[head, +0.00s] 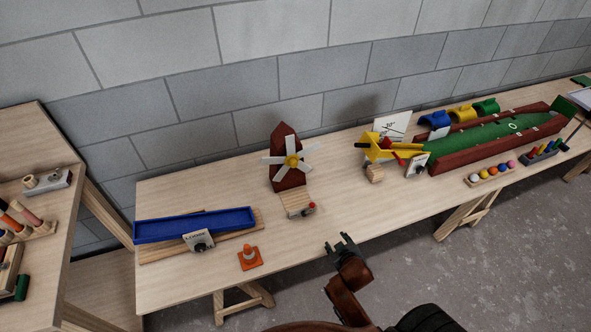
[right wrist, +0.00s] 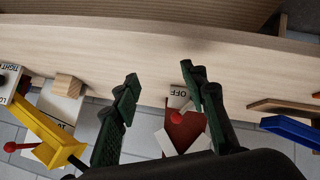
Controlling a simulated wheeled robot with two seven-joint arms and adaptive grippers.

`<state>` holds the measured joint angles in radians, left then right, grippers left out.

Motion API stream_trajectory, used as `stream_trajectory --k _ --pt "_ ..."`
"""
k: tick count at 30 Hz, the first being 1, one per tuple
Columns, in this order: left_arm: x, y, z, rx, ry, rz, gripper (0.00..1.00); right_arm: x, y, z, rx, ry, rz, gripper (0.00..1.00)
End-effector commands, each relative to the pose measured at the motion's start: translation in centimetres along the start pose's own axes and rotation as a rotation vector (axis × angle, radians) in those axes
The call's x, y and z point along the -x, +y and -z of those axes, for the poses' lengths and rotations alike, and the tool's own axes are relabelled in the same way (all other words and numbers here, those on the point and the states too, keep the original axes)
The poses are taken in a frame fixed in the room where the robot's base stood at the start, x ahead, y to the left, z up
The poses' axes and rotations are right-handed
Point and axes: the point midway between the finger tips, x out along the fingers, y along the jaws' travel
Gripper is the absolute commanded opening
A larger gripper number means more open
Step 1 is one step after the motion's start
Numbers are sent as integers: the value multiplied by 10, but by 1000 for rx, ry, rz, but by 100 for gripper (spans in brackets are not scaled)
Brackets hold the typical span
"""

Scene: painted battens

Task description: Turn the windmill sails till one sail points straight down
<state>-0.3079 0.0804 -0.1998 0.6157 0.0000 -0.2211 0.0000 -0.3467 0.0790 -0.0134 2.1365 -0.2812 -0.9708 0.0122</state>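The windmill (head: 284,138) has a dark red tower, a yellow hub (head: 291,160) and several pale sails. It stands on the long table, left of its middle. Its lowest sail (head: 281,174) slants down and to the left. My left gripper is not in view.
A yellow device (head: 385,152) and a green lane with red walls (head: 490,134) are right. A wall is behind.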

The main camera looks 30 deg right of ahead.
Motion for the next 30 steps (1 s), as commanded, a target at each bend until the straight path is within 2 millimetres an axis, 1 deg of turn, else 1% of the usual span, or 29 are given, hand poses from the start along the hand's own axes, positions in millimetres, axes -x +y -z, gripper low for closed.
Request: stream_trajectory --k 1,5,6,8,9,10,13,15,18,21,23,26,30 --pt "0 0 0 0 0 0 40 -5 6 16 6 43 -23 40" --pt "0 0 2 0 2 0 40 -15 21 58 35 162 -85 40" --pt "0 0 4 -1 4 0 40 -18 25 73 48 204 -104 40" --pt "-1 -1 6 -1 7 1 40 -23 30 96 70 270 -132 40" --pt "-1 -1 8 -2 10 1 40 -26 33 112 86 317 -151 40" --pt "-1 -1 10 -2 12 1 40 -27 34 124 101 352 -165 40" --pt "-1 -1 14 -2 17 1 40 -31 35 169 157 481 -205 40" --pt "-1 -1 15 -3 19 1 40 -32 31 199 201 568 -225 40" --pt "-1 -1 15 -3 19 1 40 -30 24 229 252 662 -240 40" --pt "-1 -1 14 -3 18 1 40 -29 19 245 281 714 -245 40" --pt "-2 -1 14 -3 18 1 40 -30 17 251 291 728 -247 40" --pt "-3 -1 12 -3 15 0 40 -37 18 260 295 736 -247 40" --pt "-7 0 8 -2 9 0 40 -54 20 275 295 734 -247 40"
